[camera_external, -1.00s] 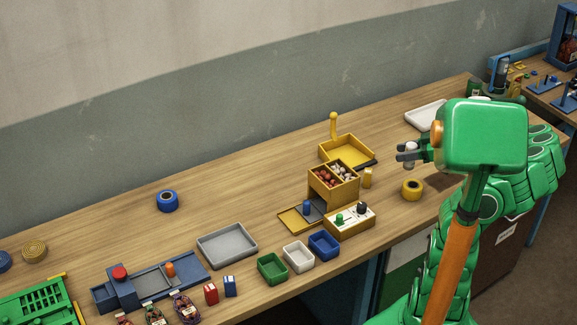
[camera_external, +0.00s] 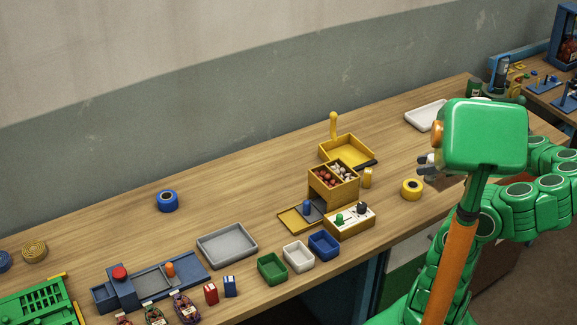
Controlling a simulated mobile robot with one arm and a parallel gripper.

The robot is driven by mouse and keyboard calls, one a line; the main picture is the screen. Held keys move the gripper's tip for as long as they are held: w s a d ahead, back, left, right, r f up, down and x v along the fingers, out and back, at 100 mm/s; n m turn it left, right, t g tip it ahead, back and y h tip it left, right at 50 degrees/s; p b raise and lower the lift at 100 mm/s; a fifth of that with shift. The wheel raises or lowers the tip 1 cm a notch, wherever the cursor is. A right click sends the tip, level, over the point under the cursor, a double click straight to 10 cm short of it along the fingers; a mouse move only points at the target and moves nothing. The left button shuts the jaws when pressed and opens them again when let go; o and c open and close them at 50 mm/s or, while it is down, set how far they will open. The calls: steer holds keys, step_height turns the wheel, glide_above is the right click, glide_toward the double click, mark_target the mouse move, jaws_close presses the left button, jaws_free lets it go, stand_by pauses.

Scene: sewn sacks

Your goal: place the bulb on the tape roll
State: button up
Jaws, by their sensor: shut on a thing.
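My gripper (camera_external: 427,163) is over the right part of the bench, partly hidden behind my green head. Its dark fingertips show at the head's left edge. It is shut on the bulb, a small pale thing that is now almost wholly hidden. A yellow tape roll (camera_external: 412,189) lies flat on the bench, just below and left of the gripper in the picture, apart from it. A blue tape roll (camera_external: 167,201) lies flat far to the left.
A yellow box with compartments (camera_external: 333,188) and a yellow tray (camera_external: 348,153) stand left of the yellow roll. A white tray (camera_external: 423,116) lies behind. Small green, white and blue bins (camera_external: 297,257) line the front edge.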

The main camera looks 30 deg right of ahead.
steer(key=shift+w+d+f, duration=1.1)
steer(key=shift+w+f, duration=0.5)
steer(key=shift+w, duration=0.35)
steer(key=shift+w+d+f, duration=1.05)
steer(key=shift+w+f, duration=0.5)
steer(key=shift+w, duration=0.35)
steer(key=shift+w+d+f, duration=1.1)
steer(key=shift+w+f, duration=0.5)
steer(key=shift+w, duration=0.35)
steer(key=shift+w+d+f, duration=0.1)
steer(key=shift+w+f, duration=0.05)
steer(key=shift+f, duration=1.55)
steer(key=shift+f, duration=0.15)
steer(key=o, duration=1.1)
steer(key=shift+c, duration=0.2)
